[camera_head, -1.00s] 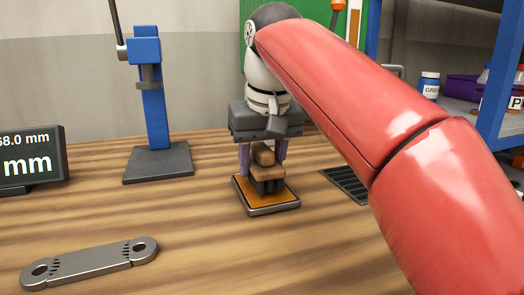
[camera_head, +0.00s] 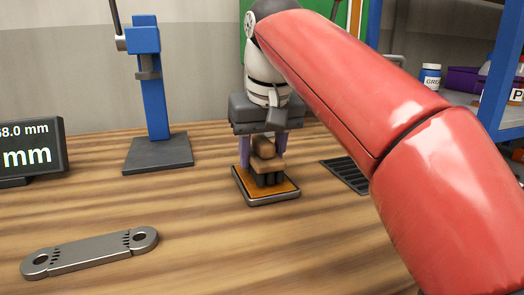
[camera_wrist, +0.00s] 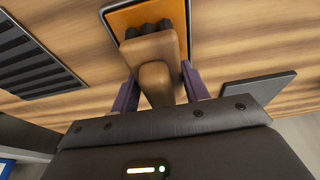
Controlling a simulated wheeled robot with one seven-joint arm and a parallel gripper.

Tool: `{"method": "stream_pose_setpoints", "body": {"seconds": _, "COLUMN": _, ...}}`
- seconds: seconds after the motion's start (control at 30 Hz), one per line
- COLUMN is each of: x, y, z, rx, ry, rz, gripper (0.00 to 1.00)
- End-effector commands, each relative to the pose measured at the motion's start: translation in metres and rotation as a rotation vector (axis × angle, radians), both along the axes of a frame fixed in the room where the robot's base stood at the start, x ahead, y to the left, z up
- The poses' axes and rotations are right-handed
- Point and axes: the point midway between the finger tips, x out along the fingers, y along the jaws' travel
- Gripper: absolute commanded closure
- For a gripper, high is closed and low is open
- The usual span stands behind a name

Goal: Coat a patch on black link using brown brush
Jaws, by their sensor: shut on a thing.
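The brown brush (camera_head: 266,160) hangs bristles down between the purple fingers of my gripper (camera_head: 262,158), which is shut on its handle. In the wrist view the brush (camera_wrist: 157,55) points away from my gripper (camera_wrist: 160,84), and its dark bristles are over an orange pad in a dark-rimmed tray (camera_head: 268,201). The bristles seem to meet the pad, but I cannot tell whether they touch. The link (camera_head: 92,253), dark grey metal with a hole at each end, lies flat on the table at the front left, apart from my gripper.
A blue post on a dark base (camera_head: 158,153) stands at the back left. A display (camera_head: 28,153) is at the left edge. A slotted dark grate (camera_head: 345,174) lies right of the tray. A blue shelf (camera_head: 497,90) is at the right. The table between link and tray is clear.

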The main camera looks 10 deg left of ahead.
Motion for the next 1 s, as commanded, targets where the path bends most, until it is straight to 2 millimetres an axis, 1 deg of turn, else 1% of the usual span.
{"method": "stream_pose_setpoints", "body": {"seconds": 0.6, "x": -0.0001, "y": 0.0000, "z": -0.0075, "rx": 0.001, "ry": -0.001, "rz": 0.000, "gripper": 0.73}}
{"method": "stream_pose_setpoints", "body": {"seconds": 1.0, "x": -0.0001, "y": -0.0001, "z": -0.0071, "rx": 0.001, "ry": -0.001, "rz": 0.000, "gripper": 0.73}}
